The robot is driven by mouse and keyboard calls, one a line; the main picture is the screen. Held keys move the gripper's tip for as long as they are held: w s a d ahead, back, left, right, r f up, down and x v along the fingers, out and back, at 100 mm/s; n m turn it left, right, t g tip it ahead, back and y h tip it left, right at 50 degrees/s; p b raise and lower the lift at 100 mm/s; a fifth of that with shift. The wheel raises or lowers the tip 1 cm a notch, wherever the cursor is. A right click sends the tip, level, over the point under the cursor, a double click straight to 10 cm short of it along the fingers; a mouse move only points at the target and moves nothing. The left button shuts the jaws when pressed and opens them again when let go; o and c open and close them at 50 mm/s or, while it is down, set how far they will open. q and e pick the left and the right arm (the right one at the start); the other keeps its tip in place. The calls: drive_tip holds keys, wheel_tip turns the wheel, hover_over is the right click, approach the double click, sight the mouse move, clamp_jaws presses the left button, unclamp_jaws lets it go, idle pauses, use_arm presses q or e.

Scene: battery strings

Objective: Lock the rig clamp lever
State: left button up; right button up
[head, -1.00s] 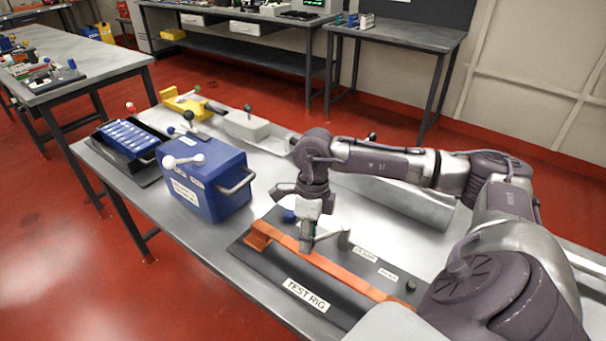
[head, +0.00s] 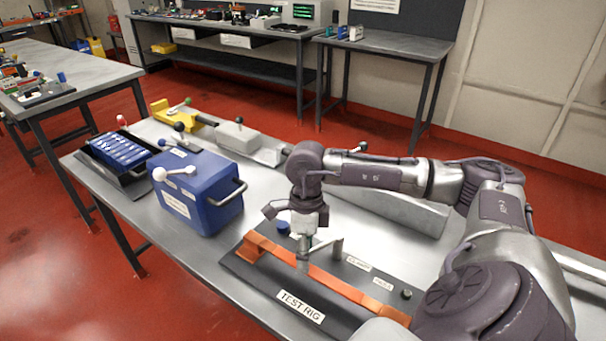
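The test rig (head: 240,267) is a dark plate on the table with an orange bar (head: 340,286) along it and a "TEST RIG" label at its front. A grey clamp lever (head: 336,248) stands on the plate behind the bar, beside the "CLAMP" label (head: 358,263). My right gripper (head: 304,258) points down over the rig, just left of the lever's raised end. Its fingers look close together, but their gap and any contact with the lever cannot be told. My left gripper is not in view.
A blue box (head: 205,205) with a side handle and white lever stands left of the rig. Further back are a dark tray of blue cells (head: 118,152), a yellow tool (head: 172,112) and a grey block (head: 237,136).

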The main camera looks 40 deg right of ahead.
drive_tip(key=shift+d, duration=0.1)
drive_tip(key=shift+w+r, duration=0.15)
drive_tip(key=shift+r, duration=0.1)
wheel_tip(320, 180, up, 11)
drive_tip(key=w+d, duration=0.1)
drive_tip(key=shift+d+r, duration=0.2)
drive_tip(key=shift+d, duration=0.2)
drive_tip(key=shift+f, duration=0.1)
idle(0.3)
